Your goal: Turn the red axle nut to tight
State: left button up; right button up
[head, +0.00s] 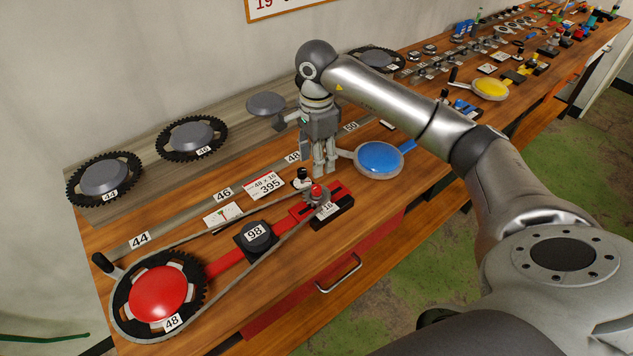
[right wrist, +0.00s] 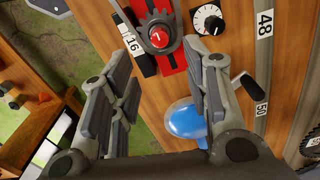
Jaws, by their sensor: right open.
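The red axle nut (head: 317,190) sits on top of the small sprocket marked 16, on the red slide at the right end of the chain loop. It shows in the right wrist view (right wrist: 159,38) at the top, with a white mark on it, just beyond and between the fingers. My right gripper (head: 322,168) points down behind the nut in the head view, apart from it. Its fingers (right wrist: 158,100) are open and empty in the right wrist view. My left gripper is not in view.
A chain runs from the red disc sprocket (head: 158,294) marked 48 to the small sprocket. A dial knob (right wrist: 209,20) stands close to the nut. A block marked 98 (head: 256,237) lies inside the loop. A blue disc (head: 379,158) is right of my gripper.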

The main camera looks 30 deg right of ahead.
aim_at(317, 187)
notch_tip(317, 187, down, 8)
jog(key=p, duration=0.2)
jog(key=shift+f+p, duration=0.15)
jog(key=shift+p, duration=0.25)
jog(key=shift+f, duration=0.4)
jog(key=shift+c, duration=0.3)
grip_shut()
